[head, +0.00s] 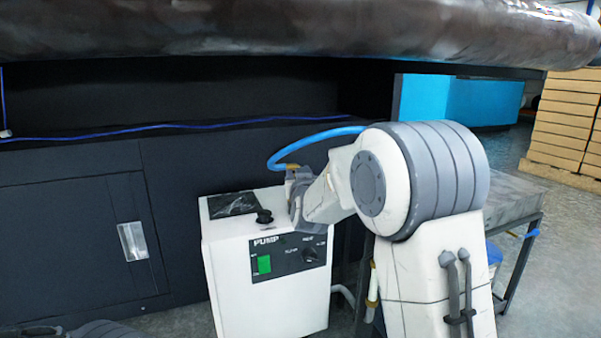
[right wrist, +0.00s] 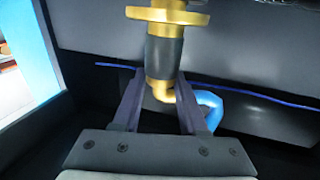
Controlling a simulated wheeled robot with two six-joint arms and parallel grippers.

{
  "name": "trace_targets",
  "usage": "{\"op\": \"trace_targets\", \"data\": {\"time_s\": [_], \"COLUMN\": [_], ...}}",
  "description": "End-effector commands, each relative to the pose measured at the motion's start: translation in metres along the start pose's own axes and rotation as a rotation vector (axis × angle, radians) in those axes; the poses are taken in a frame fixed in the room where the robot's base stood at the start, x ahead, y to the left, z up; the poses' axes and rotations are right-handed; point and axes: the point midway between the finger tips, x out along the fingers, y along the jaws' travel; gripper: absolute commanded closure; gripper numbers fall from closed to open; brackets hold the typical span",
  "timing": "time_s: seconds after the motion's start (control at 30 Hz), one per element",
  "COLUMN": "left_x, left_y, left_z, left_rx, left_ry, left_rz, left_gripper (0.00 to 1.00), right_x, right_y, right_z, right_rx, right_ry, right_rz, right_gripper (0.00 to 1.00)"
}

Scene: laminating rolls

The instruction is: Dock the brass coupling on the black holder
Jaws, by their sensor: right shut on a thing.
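The brass coupling (right wrist: 167,18) has a wide flange, a black sleeve and a brass elbow leading into a blue hose (right wrist: 210,106). My right gripper (right wrist: 161,80) is shut on its black sleeve in the right wrist view. In the head view the coupling (head: 298,174) is small and partly hidden by my right gripper (head: 297,184), above the right rear of the white pump box (head: 225,262). A short black fitting (head: 264,216) stands on the box top, left of and below the gripper; it may be the black holder. My left gripper is not in view.
A black panel (head: 233,204) lies on the pump top. A dark cabinet (head: 75,230) stands behind, with a large dark roll (head: 290,30) above it. A grey metal table (head: 515,197) is at the right. The blue hose arches behind my right arm.

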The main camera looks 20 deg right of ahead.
Motion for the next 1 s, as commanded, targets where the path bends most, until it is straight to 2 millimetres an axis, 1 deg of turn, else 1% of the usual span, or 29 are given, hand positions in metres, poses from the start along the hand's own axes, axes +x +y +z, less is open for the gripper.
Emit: {"op": "trace_targets", "data": {"time_s": [0.33, 0.37, 0.4, 0.73, 1.0], "left_x": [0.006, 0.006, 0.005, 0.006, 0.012], "left_y": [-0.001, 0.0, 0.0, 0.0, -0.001], "left_z": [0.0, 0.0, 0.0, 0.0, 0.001], "left_rx": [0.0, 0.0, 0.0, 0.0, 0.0], "left_ry": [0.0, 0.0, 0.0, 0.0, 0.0], "left_rz": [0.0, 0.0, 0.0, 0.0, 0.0], "left_gripper": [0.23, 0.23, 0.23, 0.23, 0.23], "right_x": [0.0, 0.0, 0.0, -0.002, -0.023], "right_y": [0.0, 0.0, 0.0, 0.0, -0.001], "right_z": [0.007, 0.006, 0.006, 0.008, 0.007], "right_rx": [0.0, 0.0, 0.0, 0.0, 0.0], "right_ry": [0.002, 0.002, 0.002, -0.001, 0.0], "right_rz": [0.0, 0.0, 0.0, 0.0, -0.001], "right_gripper": [1.0, 0.5, 0.46, 0.46, 0.46]}}
